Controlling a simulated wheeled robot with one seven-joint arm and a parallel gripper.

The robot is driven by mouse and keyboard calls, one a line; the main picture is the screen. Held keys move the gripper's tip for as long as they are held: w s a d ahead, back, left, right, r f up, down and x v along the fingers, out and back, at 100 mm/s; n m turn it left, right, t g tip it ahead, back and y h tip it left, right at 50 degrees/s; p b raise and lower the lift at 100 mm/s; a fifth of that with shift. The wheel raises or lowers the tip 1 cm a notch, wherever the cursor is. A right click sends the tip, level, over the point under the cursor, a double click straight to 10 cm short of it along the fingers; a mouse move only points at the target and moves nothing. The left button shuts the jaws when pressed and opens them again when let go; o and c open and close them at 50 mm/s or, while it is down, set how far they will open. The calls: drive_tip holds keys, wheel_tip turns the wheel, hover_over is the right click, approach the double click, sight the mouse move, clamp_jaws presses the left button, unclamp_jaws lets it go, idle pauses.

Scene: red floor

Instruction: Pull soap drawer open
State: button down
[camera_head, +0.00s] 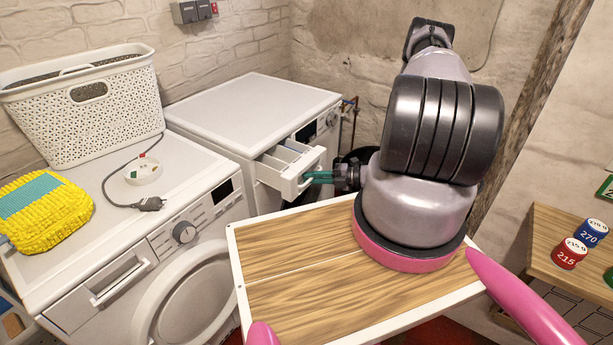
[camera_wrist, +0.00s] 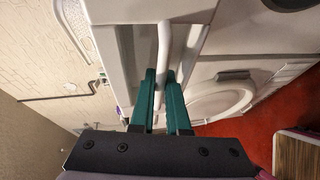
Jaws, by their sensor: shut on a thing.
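The soap drawer (camera_head: 290,167) is white and sits at the upper front of the far washing machine (camera_head: 252,112). It stands pulled out from the machine's front, with its inner compartments showing from above. My gripper (camera_head: 318,177) has green fingers and is at the drawer's front. In the wrist view, the gripper (camera_wrist: 162,80) has one finger on each side of the white handle bar (camera_wrist: 164,50) and is shut on it. The far ends of the fingers are partly hidden behind the drawer front in the head view.
A wooden table (camera_head: 548,225) with small cans (camera_head: 570,253) is at right.

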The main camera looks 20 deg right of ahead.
drive_tip(key=c, duration=1.2)
unclamp_jaws()
drive_tip(key=shift+d, duration=0.1)
drive_tip(key=v, duration=1)
drive_tip(key=shift+s+d, duration=0.2)
drive_tip(key=shift+d, duration=0.05)
